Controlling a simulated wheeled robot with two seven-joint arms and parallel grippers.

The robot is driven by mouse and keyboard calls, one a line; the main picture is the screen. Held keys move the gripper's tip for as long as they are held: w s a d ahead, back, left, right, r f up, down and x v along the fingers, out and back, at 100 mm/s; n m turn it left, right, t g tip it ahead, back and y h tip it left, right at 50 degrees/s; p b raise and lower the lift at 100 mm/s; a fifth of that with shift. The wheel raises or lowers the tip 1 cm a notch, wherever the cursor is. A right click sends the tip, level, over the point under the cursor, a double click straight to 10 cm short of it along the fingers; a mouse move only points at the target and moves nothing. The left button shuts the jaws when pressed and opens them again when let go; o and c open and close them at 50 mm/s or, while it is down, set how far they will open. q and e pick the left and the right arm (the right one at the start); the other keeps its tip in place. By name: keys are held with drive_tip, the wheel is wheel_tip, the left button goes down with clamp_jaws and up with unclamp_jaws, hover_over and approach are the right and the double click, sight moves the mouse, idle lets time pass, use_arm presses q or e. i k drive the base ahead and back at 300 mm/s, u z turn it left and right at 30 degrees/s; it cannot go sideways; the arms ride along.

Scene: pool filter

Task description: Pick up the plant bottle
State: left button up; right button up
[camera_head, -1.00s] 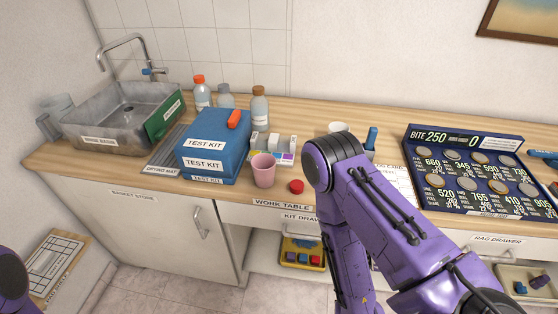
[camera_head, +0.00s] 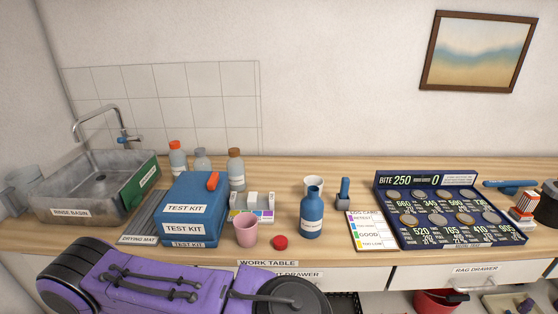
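A dark blue bottle (camera_head: 312,216) with a pale label stands upright on the wooden worktop, right of the middle. Its label is too small to read for sure, so I cannot tell whether it is the plant bottle. Three clear bottles stand at the back behind the test kit: one with an orange cap (camera_head: 178,160), one with a grey cap (camera_head: 201,160) and one with a brown cap (camera_head: 236,170). A purple arm of mine crosses the lower left, in front of the worktop. Neither gripper shows in the view.
The blue test kit (camera_head: 190,208) and metal sink (camera_head: 92,190) are left. A card (camera_head: 371,231) and dark coin board (camera_head: 450,210) are right.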

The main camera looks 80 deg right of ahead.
sight(312, 208)
drive_tip(key=i, duration=1.25)
drive_tip(key=z, duration=2)
